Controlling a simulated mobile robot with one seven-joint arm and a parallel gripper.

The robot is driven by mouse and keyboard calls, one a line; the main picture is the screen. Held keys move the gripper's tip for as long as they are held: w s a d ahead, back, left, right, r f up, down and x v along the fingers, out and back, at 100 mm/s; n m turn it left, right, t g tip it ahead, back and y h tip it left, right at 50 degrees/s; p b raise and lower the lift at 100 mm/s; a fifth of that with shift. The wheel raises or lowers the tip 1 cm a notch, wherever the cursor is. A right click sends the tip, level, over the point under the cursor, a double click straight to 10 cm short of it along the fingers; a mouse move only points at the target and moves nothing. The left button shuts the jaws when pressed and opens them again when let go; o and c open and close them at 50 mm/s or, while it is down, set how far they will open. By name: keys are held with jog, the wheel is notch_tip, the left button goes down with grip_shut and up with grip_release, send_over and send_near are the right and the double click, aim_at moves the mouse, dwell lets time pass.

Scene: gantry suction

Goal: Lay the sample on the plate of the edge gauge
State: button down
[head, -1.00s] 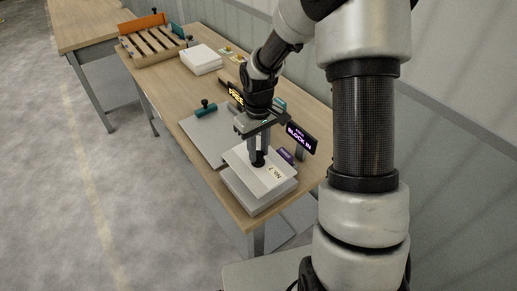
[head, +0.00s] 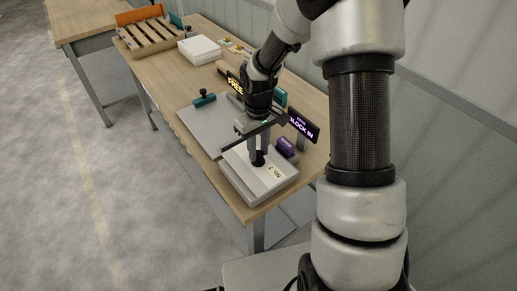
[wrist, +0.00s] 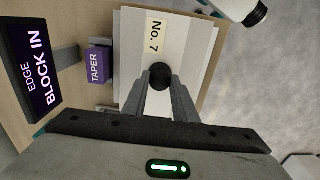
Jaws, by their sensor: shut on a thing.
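The sample is a flat pale sheet labelled "No. 7" (head: 276,171) with a black round knob (wrist: 160,73) on top. It is level over the thick pale plate of the edge gauge (head: 256,199) at the near end of the bench. The plate's rim shows past the sample's edge; I cannot tell whether they touch. My gripper (head: 258,157) points down and is shut on the knob. In the wrist view my gripper (wrist: 161,88) hides part of the sample. The gauge's sign (head: 303,126) reads "EDGE BLOCK IN". A purple block marked "TAPER" (wrist: 97,66) stands beside the plate.
A grey flat plate (head: 200,128) lies just beyond, with a teal, black-knobbed piece (head: 204,98) at its far edge and a sign reading "FREE" (head: 235,84). Further back are a white stack (head: 200,50) and an orange-ended slatted rack (head: 150,36). The wall runs along the right.

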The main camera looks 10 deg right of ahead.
jog(key=shift+f+b, duration=0.45)
jog(key=shift+f, duration=0.1)
jog(key=c, duration=1.4)
grip_release()
jog(key=shift+o, duration=0.2)
jog(key=s+r+m+t, duration=0.1)
jog(key=s+r, duration=0.1)
jog(key=r, duration=1)
jog(key=s+r, duration=0.3)
jog(key=r, duration=0.8)
jog(key=s+r+m+t, duration=0.1)
jog(key=s+r+t, duration=0.1)
jog(key=s, duration=0.6)
jog(key=s+r+m+t+p, duration=0.1)
jog(key=s+r+m+t, duration=0.1)
jog(key=s, duration=0.5)
jog(key=shift+s+r+m+t, duration=0.3)
jog(key=shift+s+r, duration=0.1)
jog(key=shift+r, duration=0.25)
